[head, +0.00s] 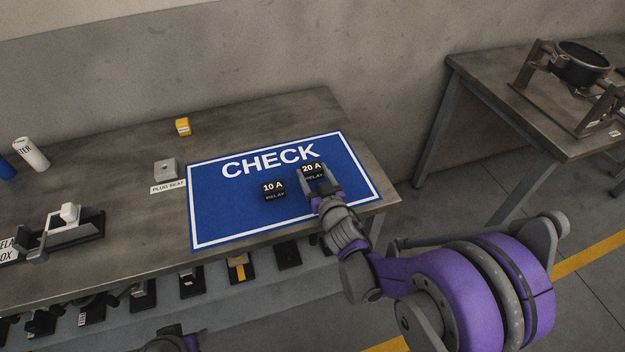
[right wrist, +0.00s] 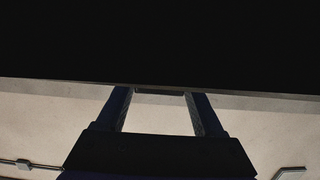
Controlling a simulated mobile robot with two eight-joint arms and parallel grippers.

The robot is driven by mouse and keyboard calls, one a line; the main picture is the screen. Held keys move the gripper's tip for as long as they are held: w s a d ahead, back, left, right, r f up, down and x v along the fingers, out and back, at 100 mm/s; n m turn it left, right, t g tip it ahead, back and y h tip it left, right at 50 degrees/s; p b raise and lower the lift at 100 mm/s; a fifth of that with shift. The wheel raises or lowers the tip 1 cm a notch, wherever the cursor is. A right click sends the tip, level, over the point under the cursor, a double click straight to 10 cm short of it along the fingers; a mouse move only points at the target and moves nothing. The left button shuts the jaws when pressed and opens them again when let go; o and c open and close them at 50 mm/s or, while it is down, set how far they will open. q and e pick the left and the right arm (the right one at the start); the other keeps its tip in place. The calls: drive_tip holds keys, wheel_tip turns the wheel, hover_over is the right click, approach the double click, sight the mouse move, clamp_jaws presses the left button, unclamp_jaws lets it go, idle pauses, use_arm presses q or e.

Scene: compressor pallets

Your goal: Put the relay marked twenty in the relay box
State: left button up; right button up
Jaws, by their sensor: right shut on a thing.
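The black relay marked 20 A (head: 312,170) is at the right part of the blue CHECK mat (head: 220,225). My right gripper (head: 316,188) is shut on it from the front. I cannot tell whether the relay touches the mat. In the right wrist view, the two fingers (right wrist: 160,100) reach up to a dark surface that fills the top. A second black relay, marked 10 A (head: 273,189), sits on the mat just left of it. A sign reading partly RELA BOX (head: 8,250) stands at the far left, beside a dark open holder (head: 82,231).
A grey plug seat (head: 165,168) and a small yellow block (head: 183,127) are left of and behind the mat. Several dark items line the bench's front edge below. A second table (head: 490,90) stands at right.

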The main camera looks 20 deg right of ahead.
drive_tip(key=shift+f, duration=1.15)
drive_tip(key=shift+f, duration=0.1)
drive_tip(key=o, duration=1.4)
drive_tip(key=shift+c, duration=0.2)
